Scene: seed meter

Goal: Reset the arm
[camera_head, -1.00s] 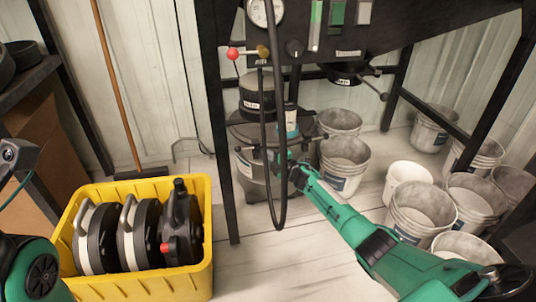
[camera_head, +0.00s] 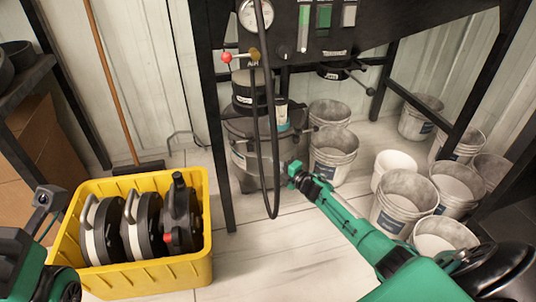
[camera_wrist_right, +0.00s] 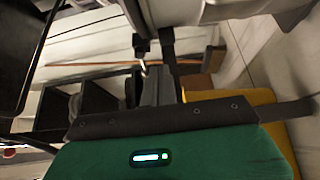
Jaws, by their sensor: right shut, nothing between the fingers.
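My right arm is green and reaches in from the lower right of the head view. A gap shows between the gripper and the drum. The dark fingers also show in the right wrist view (camera_wrist_right: 154,45), close together. Part of my left arm shows at the lower left of the head view, but its fingertips do not show.
A yellow crate (camera_head: 140,277) holding several black and silver round units stands at the left. A black hose (camera_head: 268,120) hangs in a loop close to the drum. Several grey-white buckets (camera_head: 402,200) stand at the right. The floor in front is clear.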

